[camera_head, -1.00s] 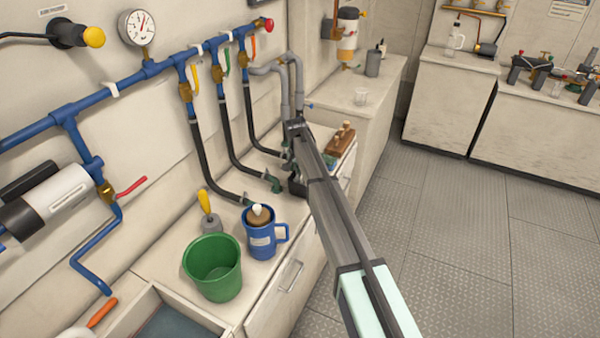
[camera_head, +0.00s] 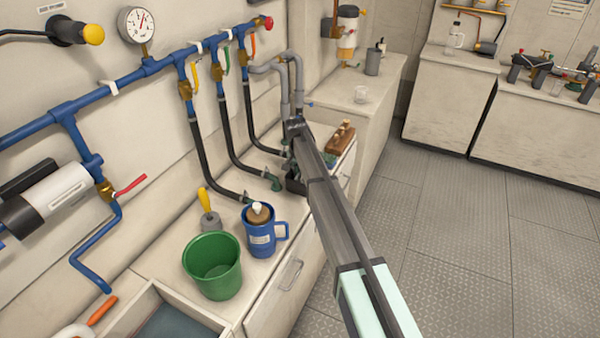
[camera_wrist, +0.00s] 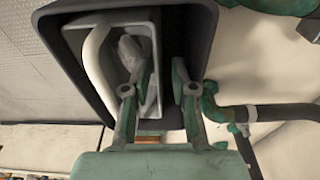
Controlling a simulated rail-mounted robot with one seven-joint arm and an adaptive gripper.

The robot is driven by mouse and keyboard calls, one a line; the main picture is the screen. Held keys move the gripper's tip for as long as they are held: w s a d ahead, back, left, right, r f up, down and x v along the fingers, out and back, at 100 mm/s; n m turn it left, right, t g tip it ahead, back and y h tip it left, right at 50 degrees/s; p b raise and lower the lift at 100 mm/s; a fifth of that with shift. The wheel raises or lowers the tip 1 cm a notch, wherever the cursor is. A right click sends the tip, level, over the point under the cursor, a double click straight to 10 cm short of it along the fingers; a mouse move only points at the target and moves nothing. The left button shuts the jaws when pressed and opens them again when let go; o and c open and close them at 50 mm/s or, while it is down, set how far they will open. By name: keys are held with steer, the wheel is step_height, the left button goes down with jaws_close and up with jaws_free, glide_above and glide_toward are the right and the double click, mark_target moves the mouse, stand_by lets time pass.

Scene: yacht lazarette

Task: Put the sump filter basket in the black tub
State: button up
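The black tub (camera_wrist: 205,25) fills the upper middle of the wrist view. In the head view the black tub (camera_head: 295,184) stands on the counter, mostly hidden behind my arm. The sump filter basket (camera_wrist: 72,38), a grey rectangular frame with a pale curved handle, is inside the tub's rim in the wrist view. My gripper (camera_wrist: 165,68) is at the tub's mouth with its fingers apart. One finger overlaps the inside of the basket and the other is beyond its right wall, with a visible gap. Whether the basket rests on the tub's floor cannot be told.
Black hoses with green fittings (camera_wrist: 240,113) run close beside the tub. A green bucket (camera_head: 212,282), a blue jug (camera_head: 262,240) and a yellow-handled tool (camera_head: 206,204) stand nearer on the counter. A brown block (camera_head: 340,138) is behind my arm.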

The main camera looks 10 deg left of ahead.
step_height(320, 180, up, 12)
steer(key=s, duration=0.1)
steer(key=shift+s+a, duration=0.2)
steer(key=shift+a, duration=0.1)
steer(key=shift+f, duration=0.1)
stand_by(0.3)
